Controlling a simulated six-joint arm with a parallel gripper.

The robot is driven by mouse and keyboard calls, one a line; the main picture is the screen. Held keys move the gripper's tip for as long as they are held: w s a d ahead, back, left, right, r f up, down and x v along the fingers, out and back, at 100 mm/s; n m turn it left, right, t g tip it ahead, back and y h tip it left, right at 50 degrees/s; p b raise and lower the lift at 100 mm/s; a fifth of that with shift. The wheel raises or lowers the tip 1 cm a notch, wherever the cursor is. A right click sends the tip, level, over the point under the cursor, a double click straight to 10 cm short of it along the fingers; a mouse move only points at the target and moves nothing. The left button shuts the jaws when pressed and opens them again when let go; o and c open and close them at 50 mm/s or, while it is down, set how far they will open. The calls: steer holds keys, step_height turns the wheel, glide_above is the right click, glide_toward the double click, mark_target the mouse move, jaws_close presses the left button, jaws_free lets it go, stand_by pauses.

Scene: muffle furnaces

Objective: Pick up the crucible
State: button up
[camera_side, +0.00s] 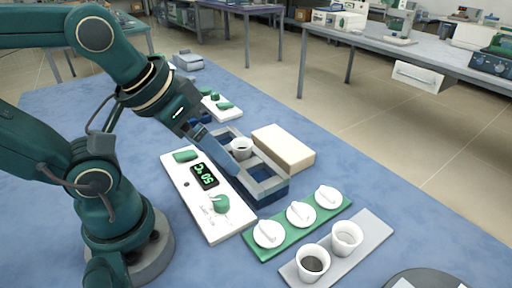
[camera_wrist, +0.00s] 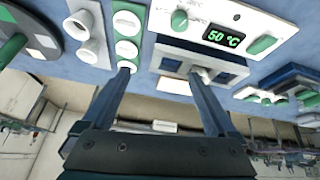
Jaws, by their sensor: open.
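A small white crucible (camera_side: 241,148) stands upright in the blue and grey furnace (camera_side: 265,185), whose top is open. My gripper (camera_side: 236,147) is open, with its blue fingers reaching down at the crucible. In the wrist view the two fingers of my gripper (camera_wrist: 160,72) are wide apart. The crucible (camera_wrist: 204,72) shows at the tip of the right finger there, partly hidden by it. I cannot tell whether the finger touches it. The space between the fingertips holds no crucible.
The furnace's white control panel (camera_side: 187,185) reads 50 °C. A beige block (camera_side: 283,147) lies beside the furnace. A green tray (camera_side: 284,225) holds three white lids. Two more crucibles (camera_side: 313,260) stand on a grey tray (camera_side: 366,235), one with dark contents. A second furnace unit (camera_side: 218,107) stands behind.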

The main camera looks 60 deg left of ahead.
steer(key=w+a+r+n+y, duration=0.1)
steer(key=w+a+r+n, duration=0.1)
steer(key=w+n, duration=0.25)
steer(key=n+g+y, duration=0.2)
steer(key=n+g, duration=0.2)
steer(key=n, duration=0.3)
glide_toward(242, 141)
steer(key=f, duration=0.3)
steer(key=shift+s+d+g, duration=0.15)
steer(key=shift+d+g, duration=0.15)
steer(key=shift+d, duration=0.1)
steer(key=shift+x, duration=2.5)
steer(key=shift+c, duration=0.3)
steer(key=c, duration=1.4)
steer(key=shift+o, duration=0.2)
steer(key=shift+r, duration=0.1)
